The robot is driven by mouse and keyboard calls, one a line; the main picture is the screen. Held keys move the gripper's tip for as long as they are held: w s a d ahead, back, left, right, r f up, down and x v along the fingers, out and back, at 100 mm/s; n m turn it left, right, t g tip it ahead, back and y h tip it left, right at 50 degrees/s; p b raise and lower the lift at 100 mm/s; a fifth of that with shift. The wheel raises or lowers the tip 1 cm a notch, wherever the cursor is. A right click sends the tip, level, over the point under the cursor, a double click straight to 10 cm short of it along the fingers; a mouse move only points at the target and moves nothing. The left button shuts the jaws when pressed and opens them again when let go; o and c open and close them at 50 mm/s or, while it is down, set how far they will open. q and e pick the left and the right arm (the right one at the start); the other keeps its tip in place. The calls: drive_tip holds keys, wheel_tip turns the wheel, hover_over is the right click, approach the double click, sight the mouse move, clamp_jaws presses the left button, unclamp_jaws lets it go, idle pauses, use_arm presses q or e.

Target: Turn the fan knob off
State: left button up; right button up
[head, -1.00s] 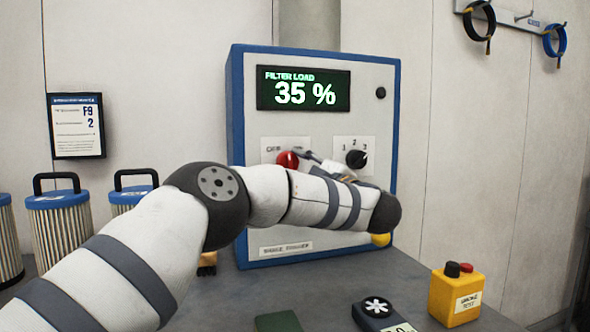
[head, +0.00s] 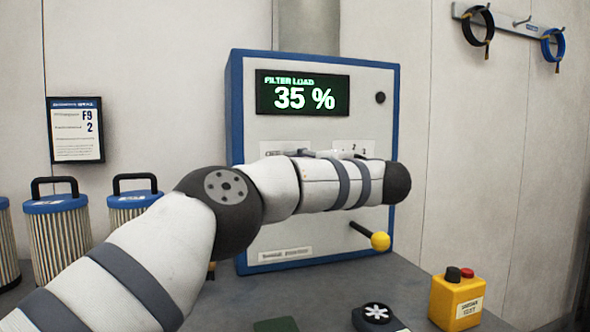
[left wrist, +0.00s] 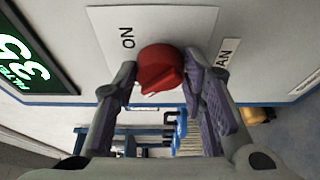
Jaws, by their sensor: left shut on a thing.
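The red fan knob (left wrist: 161,70) shows in the left wrist view on a white plate beside an "ON" label (left wrist: 127,37). A partly hidden "FAN" label (left wrist: 227,52) is to its right. My left gripper (left wrist: 160,74) has one finger on each side of the knob and is shut on it. I cannot tell clearly which way the knob points. In the head view my left arm crosses in front of the blue-edged control box (head: 237,110), hiding the knob and most of the gripper. My right gripper is not in view.
The box display (head: 303,93) reads "FILTER LOAD 35 %". A yellow-ended lever (head: 380,241) sticks out below my arm. A yellow button box (head: 457,302) and a dark device (head: 376,316) stand on the bench. Filter cartridges (head: 58,235) stand at the left.

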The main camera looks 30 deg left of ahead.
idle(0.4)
use_arm(q)
drive_tip(key=o, duration=1.2)
drive_tip(key=shift+c, duration=0.2)
drive_tip(key=v, duration=1.2)
drive_tip(key=shift+r, duration=0.1)
